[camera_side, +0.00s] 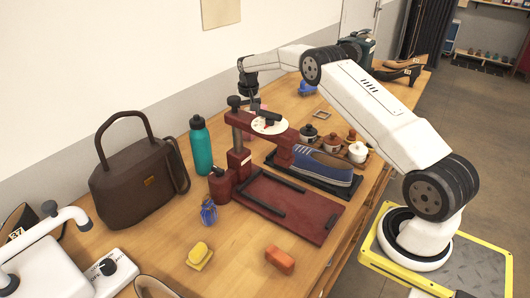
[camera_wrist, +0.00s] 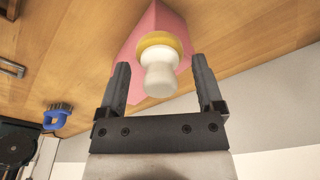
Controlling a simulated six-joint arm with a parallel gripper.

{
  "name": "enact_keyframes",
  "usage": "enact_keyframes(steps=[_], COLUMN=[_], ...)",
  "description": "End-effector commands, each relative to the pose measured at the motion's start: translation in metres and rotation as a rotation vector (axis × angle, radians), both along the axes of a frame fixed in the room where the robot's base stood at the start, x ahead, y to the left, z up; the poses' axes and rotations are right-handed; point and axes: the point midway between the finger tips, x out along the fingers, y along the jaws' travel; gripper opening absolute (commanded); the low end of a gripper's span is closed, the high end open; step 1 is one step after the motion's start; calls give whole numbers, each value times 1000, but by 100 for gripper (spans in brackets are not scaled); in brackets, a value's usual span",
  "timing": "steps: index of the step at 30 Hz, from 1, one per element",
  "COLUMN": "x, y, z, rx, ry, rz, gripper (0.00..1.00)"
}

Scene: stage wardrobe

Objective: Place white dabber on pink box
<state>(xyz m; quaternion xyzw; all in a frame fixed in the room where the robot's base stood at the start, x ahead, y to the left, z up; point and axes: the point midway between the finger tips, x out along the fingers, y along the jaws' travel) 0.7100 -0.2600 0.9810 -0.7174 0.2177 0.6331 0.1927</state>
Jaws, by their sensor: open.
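The white dabber (camera_wrist: 160,78), with a yellow pad at its far end, shows in the wrist view between my gripper's fingers. Its yellow end is against the pink box (camera_wrist: 153,18) and seems to rest on it. My gripper (camera_wrist: 160,62) is open, with one finger on each side of the dabber and a visible gap to each. In the side view my gripper (camera_side: 248,92) points down near the wall, behind the dark red press. The dabber and the box are mostly hidden there by the press.
The dark red press (camera_side: 285,215) stands mid-table with a blue shoe (camera_side: 323,166) beside it. A teal bottle (camera_side: 200,148) and a brown handbag (camera_side: 138,185) stand at left. A blue item (camera_wrist: 57,115) lies near the box. Several small pots stand right of the press.

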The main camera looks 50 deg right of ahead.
Motion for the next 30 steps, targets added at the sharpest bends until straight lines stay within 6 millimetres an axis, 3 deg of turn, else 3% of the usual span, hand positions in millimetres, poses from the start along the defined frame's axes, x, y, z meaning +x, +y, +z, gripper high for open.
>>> enact_keyframes(steps=[11,24,30], x=[-2,-9,-11], y=[1,6,8], z=[25,94,115], rx=[-1,-1,-1], ry=[-2,-2,1], rz=[0,0,0], gripper=[86,86,86])
